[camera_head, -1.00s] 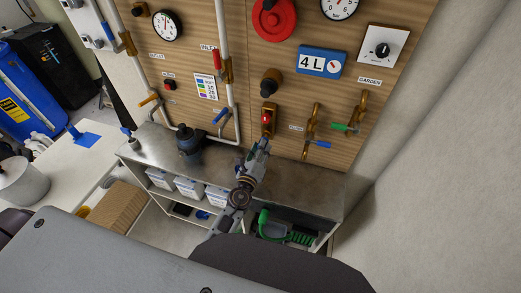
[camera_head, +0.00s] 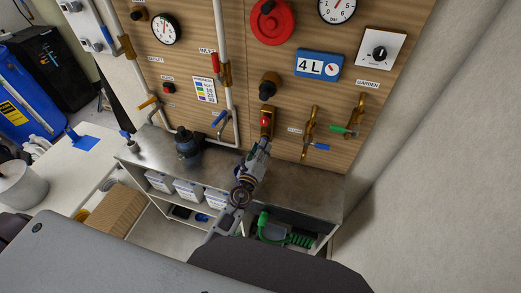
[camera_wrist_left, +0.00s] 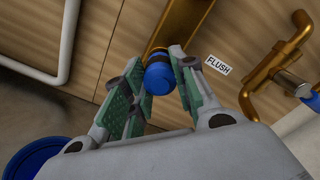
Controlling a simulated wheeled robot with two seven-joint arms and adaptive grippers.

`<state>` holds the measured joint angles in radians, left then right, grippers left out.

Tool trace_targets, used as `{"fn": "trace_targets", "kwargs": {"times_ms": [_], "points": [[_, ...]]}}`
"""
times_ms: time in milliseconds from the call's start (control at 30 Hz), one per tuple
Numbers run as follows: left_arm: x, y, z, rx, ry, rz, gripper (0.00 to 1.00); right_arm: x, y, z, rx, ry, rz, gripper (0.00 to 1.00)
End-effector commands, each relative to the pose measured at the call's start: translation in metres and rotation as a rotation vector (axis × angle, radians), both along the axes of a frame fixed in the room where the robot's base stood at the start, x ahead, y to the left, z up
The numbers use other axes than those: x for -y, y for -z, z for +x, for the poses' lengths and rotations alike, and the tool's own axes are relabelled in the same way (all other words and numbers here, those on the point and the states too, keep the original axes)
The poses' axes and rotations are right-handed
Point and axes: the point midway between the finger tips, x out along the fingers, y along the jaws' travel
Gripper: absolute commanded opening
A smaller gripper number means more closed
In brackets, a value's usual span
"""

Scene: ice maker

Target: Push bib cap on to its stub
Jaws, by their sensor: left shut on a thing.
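In the left wrist view a blue bib cap (camera_wrist_left: 158,75) sits between the fingers of my left gripper (camera_wrist_left: 160,58), which is shut on it. A brass stub fitting (camera_wrist_left: 186,22) is directly beyond the cap; I cannot tell whether the cap is seated on it. In the head view my left gripper (camera_head: 264,141) reaches up to the lower end of the brass fitting (camera_head: 268,111) with a red part, left of the FLUSH label. The gripper hides the cap there. My right gripper is not in view.
Brass pipework with a blue handle (camera_head: 318,147) and a green handle (camera_head: 340,129) is close on the right. A blue-grey vessel (camera_head: 188,146) stands on the metal counter (camera_head: 310,186) to the left. White pipes run down the wooden panel.

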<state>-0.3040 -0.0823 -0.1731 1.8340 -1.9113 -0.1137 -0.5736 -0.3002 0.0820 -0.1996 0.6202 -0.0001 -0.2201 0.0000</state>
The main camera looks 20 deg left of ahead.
Motion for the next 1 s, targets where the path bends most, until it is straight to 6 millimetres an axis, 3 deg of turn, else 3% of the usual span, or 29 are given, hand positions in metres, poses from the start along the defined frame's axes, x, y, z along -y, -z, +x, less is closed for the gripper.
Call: {"fn": "trace_targets", "kwargs": {"times_ms": [733,767,933,1000], "points": [[0.0001,-0.0011,0.0102,0.002,-0.001,-0.001,0.0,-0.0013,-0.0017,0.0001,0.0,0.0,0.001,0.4],[0.0,-0.0011,0.0101,0.002,-0.001,0.0,0.31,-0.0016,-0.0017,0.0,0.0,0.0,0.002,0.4],[0.0001,-0.0008,0.0099,0.001,0.0,-0.001,0.52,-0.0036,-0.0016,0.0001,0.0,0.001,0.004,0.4],[0.0002,-0.0006,0.0098,0.001,-0.001,-0.001,0.52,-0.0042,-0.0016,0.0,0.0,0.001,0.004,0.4]]}}
